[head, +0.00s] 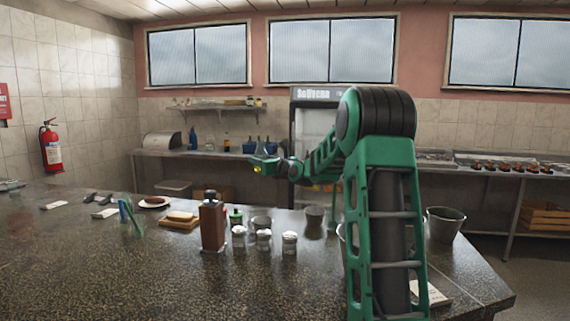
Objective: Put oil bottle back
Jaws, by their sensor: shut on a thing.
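My gripper (262,163) is at the end of my green arm, reaching forward above the far side of the dark counter. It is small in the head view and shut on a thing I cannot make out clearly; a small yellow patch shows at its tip. I cannot tell whether this is the oil bottle. A tall brown bottle (213,226) with a dark cap stands upright on the counter, apart from my gripper. A small green bottle (236,217) stands behind and to its right.
Several metal-topped shakers (264,240) stand beside the brown bottle on the dark counter (130,270). A metal bucket (443,224) stands at the right. Bread lies on a wooden board (180,223). A back shelf (213,107) holds small items. The counter's front left is clear.

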